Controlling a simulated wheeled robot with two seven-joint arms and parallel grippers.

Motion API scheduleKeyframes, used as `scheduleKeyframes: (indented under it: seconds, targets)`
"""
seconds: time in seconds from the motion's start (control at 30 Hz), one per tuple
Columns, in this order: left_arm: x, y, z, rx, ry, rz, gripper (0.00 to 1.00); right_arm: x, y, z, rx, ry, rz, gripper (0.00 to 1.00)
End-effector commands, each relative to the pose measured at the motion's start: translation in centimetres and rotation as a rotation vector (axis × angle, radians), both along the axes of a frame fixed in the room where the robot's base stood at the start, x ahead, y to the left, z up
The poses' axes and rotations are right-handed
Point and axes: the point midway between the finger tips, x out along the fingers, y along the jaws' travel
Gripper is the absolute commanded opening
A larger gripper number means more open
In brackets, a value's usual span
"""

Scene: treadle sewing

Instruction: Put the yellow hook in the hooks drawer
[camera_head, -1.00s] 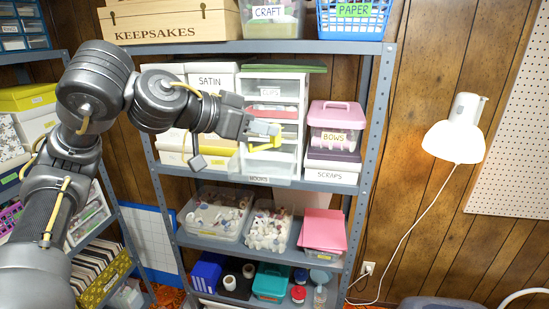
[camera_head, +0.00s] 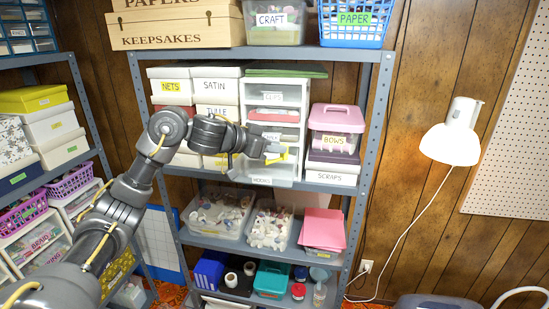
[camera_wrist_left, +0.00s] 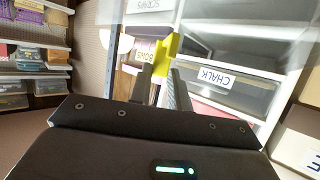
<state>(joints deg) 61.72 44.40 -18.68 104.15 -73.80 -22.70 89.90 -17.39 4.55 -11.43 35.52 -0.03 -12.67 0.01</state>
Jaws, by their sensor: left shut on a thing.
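The yellow hook (camera_head: 284,156) is between the fingers of my left gripper (camera_head: 272,150), in front of the white drawer unit on the middle shelf. In the left wrist view, the hook (camera_wrist_left: 161,58) sticks out past the fingertips of the left gripper (camera_wrist_left: 162,82), which are shut on it. The hooks drawer (camera_head: 264,181) is the lowest in the unit, with its label on the front. It appears pulled out, and the hook is above it and to its right. The gripper and forearm hide part of the drawers. My right gripper is out of view.
The drawer unit (camera_head: 305,95) has other labelled drawers above. Pink bows box (camera_head: 336,118) and scraps box (camera_head: 331,178) stand close on the right. White boxes (camera_head: 212,85) stand on the left. Shelf posts (camera_head: 373,130) flank the space.

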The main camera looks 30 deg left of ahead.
Motion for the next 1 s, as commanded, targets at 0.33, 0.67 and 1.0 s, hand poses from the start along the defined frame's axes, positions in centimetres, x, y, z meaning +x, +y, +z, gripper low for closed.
scheduleKeyframes:
  seconds: [0.33,0.67,1.0]
  targets:
    - [0.6,0.3,-3.7,0.000,0.004,0.003,0.00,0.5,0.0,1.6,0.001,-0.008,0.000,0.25]
    - [0.6,0.3,-4.0,0.000,0.001,0.002,0.00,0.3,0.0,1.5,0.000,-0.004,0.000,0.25]
    - [0.6,0.3,-4.3,0.000,0.001,0.002,0.41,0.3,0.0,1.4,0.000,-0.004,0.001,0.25]
